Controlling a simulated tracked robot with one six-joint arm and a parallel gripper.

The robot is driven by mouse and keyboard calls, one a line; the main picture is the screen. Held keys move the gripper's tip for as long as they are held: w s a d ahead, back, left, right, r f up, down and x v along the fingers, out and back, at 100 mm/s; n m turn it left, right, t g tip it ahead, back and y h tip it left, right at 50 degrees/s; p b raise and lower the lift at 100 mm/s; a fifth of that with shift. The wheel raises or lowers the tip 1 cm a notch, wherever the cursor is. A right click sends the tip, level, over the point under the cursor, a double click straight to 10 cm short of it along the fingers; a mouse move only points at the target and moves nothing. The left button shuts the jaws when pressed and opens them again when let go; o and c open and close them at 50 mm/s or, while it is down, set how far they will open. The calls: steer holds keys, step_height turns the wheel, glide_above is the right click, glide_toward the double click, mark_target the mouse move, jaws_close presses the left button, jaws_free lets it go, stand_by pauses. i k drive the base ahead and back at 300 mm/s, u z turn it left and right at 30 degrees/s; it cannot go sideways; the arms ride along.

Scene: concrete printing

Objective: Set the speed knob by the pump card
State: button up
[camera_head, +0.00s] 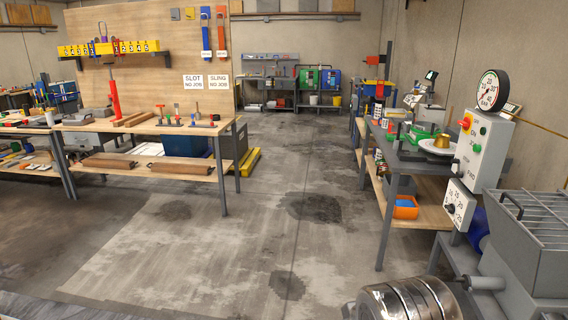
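The pump's control box (477,150) is at the right, pale, with a red-on-yellow button and a green button. Below it hangs a smaller white box (459,205) with a dark knob and printed numbers around it; this looks like the speed knob. Its pointer setting is too small to read. A round pressure gauge (491,90) with a black rim stands on top of the control box. I cannot pick out the pump card for certain. My gripper is not in view.
The pump's grey hopper (532,240) with a wire grid fills the lower right. A shiny metal cylinder (410,300) is at the bottom. A grey-topped bench (410,160) stands behind the control box. A wooden workbench (150,127) is at left. The floor between is clear.

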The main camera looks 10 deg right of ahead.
mark_target(450, 208)
steer(key=u, duration=0.05)
steer(key=i, duration=2.2)
steer(key=z, duration=0.6)
steer(key=i, duration=0.7)
steer(key=z, duration=0.8)
steer(key=i, duration=0.85)
steer(key=z, duration=0.5)
